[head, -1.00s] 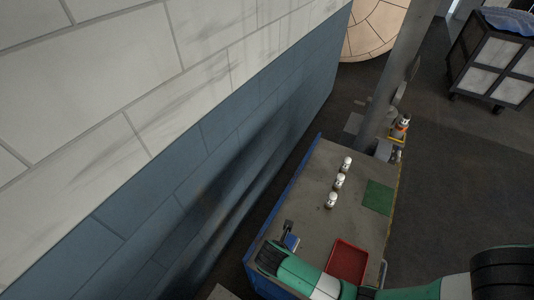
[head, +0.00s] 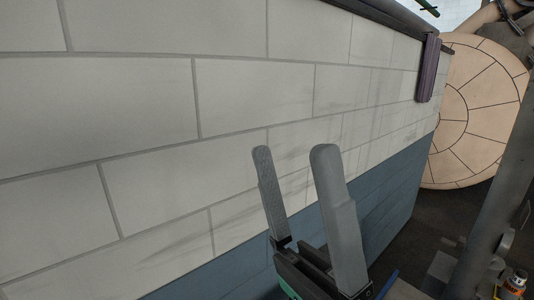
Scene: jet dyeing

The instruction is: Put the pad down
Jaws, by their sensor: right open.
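My right gripper (head: 293,152) shows large at the lower middle of the head view, fingers pointing up in front of the tiled wall. Its two grey fingers are apart with nothing between them. No pad shows in the view now. Only a sliver of the worktable (head: 404,291) with its blue edge shows at the bottom, so most of its top is out of the frame. My left gripper is not in view.
A white and blue tiled wall (head: 150,95) fills the left and middle. A purple strip (head: 427,70) hangs at its upper right end. A round tan panel (head: 468,115) and a grey post (head: 508,190) stand at the right. A small bottle (head: 515,283) is at bottom right.

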